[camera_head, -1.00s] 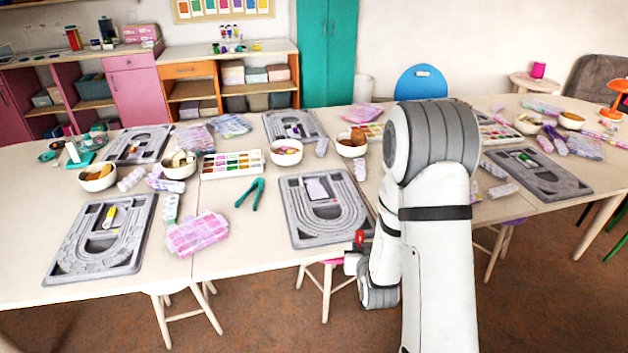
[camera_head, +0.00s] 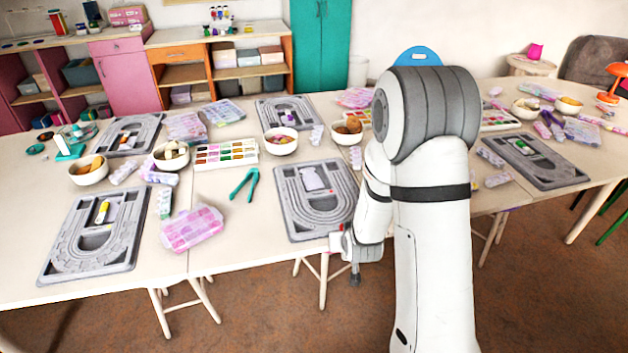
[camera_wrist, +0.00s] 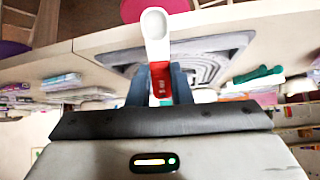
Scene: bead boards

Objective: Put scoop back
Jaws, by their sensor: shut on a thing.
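My gripper (camera_wrist: 160,88) is shut on the scoop (camera_wrist: 156,30), which has a white rounded bowl end and a red part between the two grey-blue fingers. The bowl end sticks out beyond the fingertips. In the head view my gripper (camera_head: 345,243) is by the front edge of the table, at the lower right corner of the middle grey bead board (camera_head: 292,222); only a bit of red and white shows there. This board has curved grooves and a pale flat piece (camera_head: 312,178) in its centre. A grey board also shows behind the scoop in the wrist view (camera_wrist: 205,52).
The left board (camera_head: 62,262) holds a yellow item (camera_head: 102,212); the right board (camera_head: 560,176) holds a green one. Between the boards lie a pink bead box (camera_head: 192,228), teal pliers (camera_head: 245,184) and a paint-like tray (camera_head: 226,153). Bowls (camera_head: 281,146) stand behind. Stools are under the table.

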